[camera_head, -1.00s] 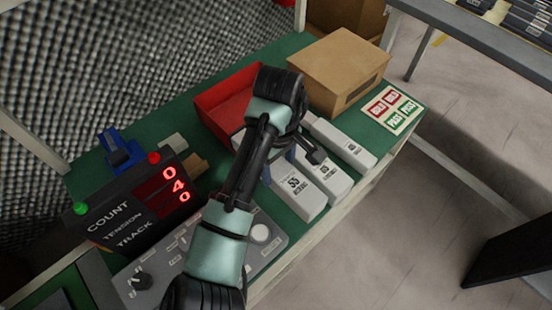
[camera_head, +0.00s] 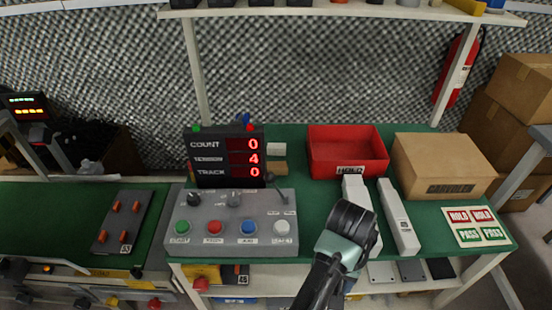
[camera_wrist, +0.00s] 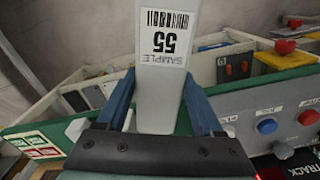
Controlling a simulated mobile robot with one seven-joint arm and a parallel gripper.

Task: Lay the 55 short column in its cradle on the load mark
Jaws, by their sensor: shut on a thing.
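The 55 column (camera_wrist: 156,100) is a pale bar with a barcode and a "SAMPLE 55" label. In the wrist view it stands between the two blue fingers of my gripper (camera_wrist: 160,82), which are shut on it. In the head view my arm and wrist (camera_head: 348,232) reach over the front of the green bench, and the fingers are hidden there. A white column (camera_head: 356,188) shows just behind my wrist; I cannot tell whether it is the held one. A second white column (camera_head: 399,218) lies to its right.
A red bin (camera_head: 345,155) and a cardboard box (camera_head: 445,165) stand at the back right. A HOLD/PASS card (camera_head: 478,226) lies at the right corner. A button panel (camera_head: 232,222) and a COUNT display (camera_head: 224,158) stand left of my arm.

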